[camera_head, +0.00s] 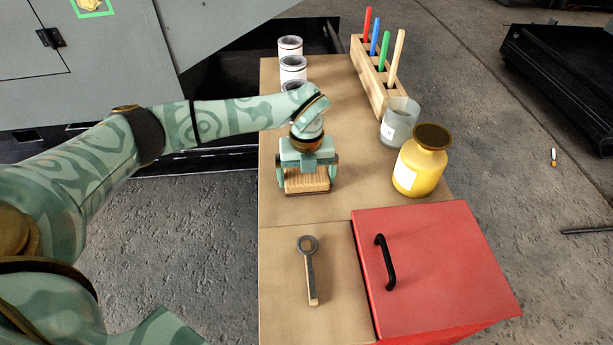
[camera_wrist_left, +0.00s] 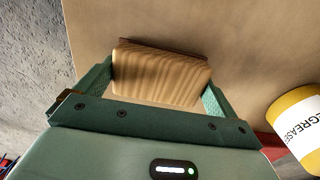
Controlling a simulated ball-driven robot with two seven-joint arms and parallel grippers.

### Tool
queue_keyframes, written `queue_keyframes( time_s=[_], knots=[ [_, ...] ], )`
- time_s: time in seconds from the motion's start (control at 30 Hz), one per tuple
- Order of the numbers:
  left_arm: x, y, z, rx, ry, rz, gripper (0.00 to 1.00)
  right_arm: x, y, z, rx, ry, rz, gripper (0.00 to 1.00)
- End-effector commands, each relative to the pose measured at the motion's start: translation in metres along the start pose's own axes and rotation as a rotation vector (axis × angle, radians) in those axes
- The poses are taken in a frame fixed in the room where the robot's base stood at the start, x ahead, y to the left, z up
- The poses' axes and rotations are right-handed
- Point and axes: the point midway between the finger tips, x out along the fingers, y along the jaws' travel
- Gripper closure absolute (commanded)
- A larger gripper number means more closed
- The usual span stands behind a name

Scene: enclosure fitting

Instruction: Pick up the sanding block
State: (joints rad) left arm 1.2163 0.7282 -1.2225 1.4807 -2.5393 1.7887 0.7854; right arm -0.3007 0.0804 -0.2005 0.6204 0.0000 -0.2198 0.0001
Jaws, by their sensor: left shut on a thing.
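The sanding block (camera_head: 307,181) is a ribbed wooden block with a darker base, near the left edge of the table top. My left gripper (camera_head: 307,180) comes down over it from above, with one finger on each side. In the left wrist view the sanding block (camera_wrist_left: 160,75) fills the space between the fingers of my left gripper (camera_wrist_left: 160,85), which is shut on it. I cannot tell whether its base touches the table. My right gripper is not in view.
A yellow jar (camera_head: 423,165) and a grey cup (camera_head: 398,122) stand right of the block. White cans (camera_head: 292,68) and a wooden rack (camera_head: 372,80) of coloured sticks are behind. A wrench-like tool (camera_head: 309,270) and a red box (camera_head: 440,265) with a black handle are in front.

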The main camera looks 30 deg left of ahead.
Motion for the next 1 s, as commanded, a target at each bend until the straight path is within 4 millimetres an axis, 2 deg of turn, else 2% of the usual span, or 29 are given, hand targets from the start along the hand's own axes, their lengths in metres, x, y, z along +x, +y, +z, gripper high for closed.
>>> queue_keyframes(
  time_s=[0.17,0.47,0.7,1.0],
  knots=[
    [-0.034,-0.001,0.000,0.000,-0.006,-0.005,0.29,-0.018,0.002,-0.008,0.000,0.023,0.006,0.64],
    [-0.099,-0.035,-0.042,0.005,-0.007,-0.006,0.29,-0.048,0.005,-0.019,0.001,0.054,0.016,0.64],
    [-0.117,-0.070,-0.087,0.004,-0.002,-0.003,0.29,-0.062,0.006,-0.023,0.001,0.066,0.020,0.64],
    [-0.126,-0.087,-0.108,0.000,-0.001,-0.001,0.29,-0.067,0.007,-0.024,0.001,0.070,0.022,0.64]
  ],
)
